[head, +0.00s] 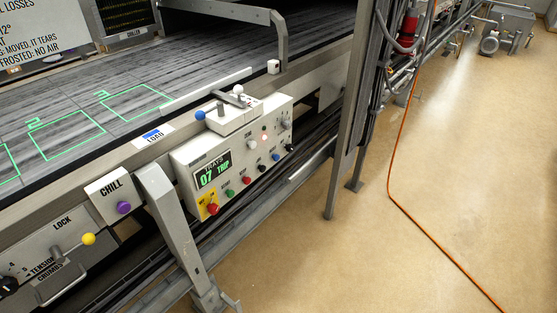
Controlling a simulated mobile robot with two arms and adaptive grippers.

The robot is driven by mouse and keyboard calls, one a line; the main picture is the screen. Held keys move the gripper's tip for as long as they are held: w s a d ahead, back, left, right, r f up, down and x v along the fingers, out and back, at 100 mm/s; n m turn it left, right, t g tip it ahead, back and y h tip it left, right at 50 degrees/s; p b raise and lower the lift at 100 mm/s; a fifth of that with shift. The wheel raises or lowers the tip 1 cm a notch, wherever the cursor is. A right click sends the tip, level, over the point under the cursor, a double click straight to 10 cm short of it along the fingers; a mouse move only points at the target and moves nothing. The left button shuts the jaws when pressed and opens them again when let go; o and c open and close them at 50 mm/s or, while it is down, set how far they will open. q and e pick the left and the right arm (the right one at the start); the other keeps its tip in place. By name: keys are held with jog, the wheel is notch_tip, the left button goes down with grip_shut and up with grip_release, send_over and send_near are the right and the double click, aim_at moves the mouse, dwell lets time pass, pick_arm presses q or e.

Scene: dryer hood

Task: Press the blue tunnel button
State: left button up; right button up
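A pale control panel (236,163) is fixed to the side of the conveyor in the head view. A small blue button (276,157) sits near the right end of its lower row, between dark buttons. The row also has a green button (230,193) and a red button (246,181). The small labels are too blurred to read. Neither of my grippers is in view, and nothing touches or covers the blue button.
A red mushroom button (212,209) is at lower left. An upright post (349,110) stands right. Floor beyond is open, crossed by an orange cable (389,170).

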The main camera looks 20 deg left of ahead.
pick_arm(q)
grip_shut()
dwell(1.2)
